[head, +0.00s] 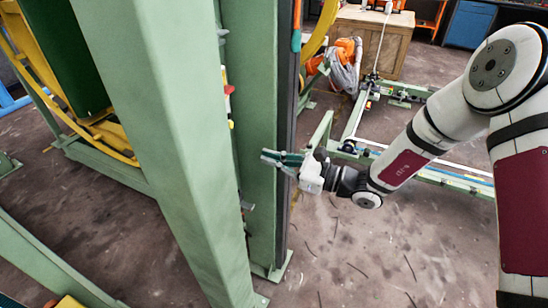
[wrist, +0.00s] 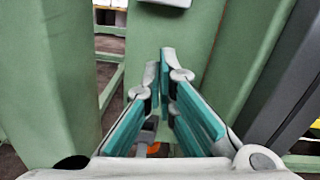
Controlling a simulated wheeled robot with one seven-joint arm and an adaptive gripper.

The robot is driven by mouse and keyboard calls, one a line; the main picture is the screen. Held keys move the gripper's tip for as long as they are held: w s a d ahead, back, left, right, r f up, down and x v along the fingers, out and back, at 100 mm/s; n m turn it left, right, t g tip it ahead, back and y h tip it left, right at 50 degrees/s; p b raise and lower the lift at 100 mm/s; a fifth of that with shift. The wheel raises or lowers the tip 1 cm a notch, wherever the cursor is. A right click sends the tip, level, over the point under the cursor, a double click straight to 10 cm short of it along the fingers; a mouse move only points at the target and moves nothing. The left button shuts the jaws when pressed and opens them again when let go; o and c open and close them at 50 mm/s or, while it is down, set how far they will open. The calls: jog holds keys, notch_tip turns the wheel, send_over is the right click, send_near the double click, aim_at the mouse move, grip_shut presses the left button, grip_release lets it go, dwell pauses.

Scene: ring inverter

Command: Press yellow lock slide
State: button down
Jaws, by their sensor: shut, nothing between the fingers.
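My gripper (head: 268,157), with teal finger pads, is shut and empty. In the head view its fingers point left, at the near face of a green post (head: 255,215). In the wrist view the fingers (wrist: 160,65) come together in front of a green surface (wrist: 190,45); I cannot tell if they touch it. A small yellow piece (head: 231,124) shows at the left edge of the post, below a red part (head: 228,90), above and left of the fingertips. I cannot tell if it is the yellow lock slide. No yellow slide is clear at the fingertips.
A wide green column (head: 150,130) stands left of the post and hides part of the space between them. A yellow ring frame (head: 105,135) is behind at left. Low green rails (head: 430,175) lie under my arm. Bare floor (head: 360,250) is open at the lower right.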

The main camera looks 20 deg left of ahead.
jog(key=a+r, duration=0.4)
jog(key=a, duration=0.3)
jog(key=shift+a, duration=0.2)
jog(key=shift+s+r, duration=0.1)
